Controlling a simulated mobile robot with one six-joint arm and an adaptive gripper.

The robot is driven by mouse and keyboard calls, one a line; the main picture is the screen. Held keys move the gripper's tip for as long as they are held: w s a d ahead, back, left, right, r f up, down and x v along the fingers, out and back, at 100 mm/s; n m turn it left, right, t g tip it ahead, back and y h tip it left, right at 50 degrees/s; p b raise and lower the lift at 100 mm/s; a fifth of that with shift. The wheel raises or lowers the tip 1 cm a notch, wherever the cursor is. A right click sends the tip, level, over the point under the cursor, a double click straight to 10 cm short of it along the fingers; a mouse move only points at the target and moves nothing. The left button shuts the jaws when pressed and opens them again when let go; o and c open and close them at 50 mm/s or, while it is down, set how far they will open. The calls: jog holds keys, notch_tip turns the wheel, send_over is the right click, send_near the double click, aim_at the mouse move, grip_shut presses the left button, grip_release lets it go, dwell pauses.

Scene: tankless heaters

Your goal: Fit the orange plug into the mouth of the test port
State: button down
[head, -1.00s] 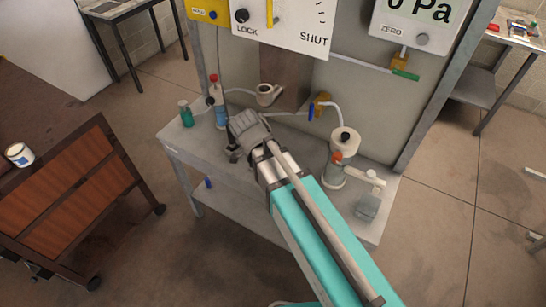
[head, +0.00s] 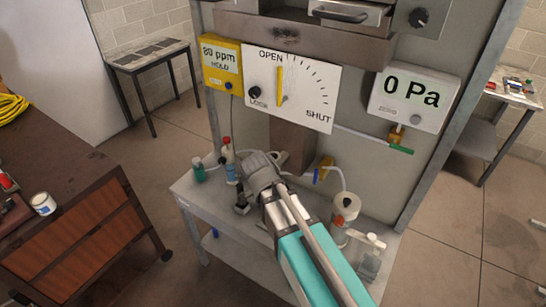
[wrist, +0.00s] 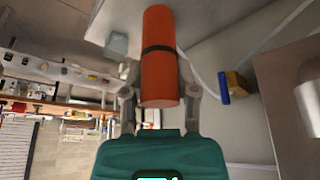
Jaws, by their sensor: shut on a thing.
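My gripper (wrist: 160,98) is shut on the orange plug (wrist: 160,55), a thick cylinder with a black band, in the wrist view. One finger lies along each side of it, and its far end points away from me. In the head view my gripper (head: 262,172) is over the bench in front of the grey cabinet and hides the plug. A pale elbow-shaped fitting (head: 282,157) shows partly behind my gripper. I cannot tell whether it is the test port; no open mouth shows clearly.
The bench (head: 192,195) carries a green-capped bottle (head: 199,170), a red-capped bottle (head: 229,165) and a white pump-like unit (head: 345,208). A blue-handled brass valve (head: 324,170) stands right of my gripper. A gauge panel (head: 290,88) hangs above.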

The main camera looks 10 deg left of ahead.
notch_tip(320, 180, up, 21)
jog(key=w+p, duration=0.2)
jog(key=p, duration=1.7)
jog(key=shift+w+d+p, duration=0.2)
jog(key=shift+d+p, duration=0.2)
jog(key=shift+f, duration=0.1)
jog(key=b, duration=0.9)
send_over(273, 161)
jog(key=w, duration=0.2)
notch_tip(273, 161, down, 9)
jog(key=shift+d, duration=0.25)
jog(key=shift+s, duration=0.1)
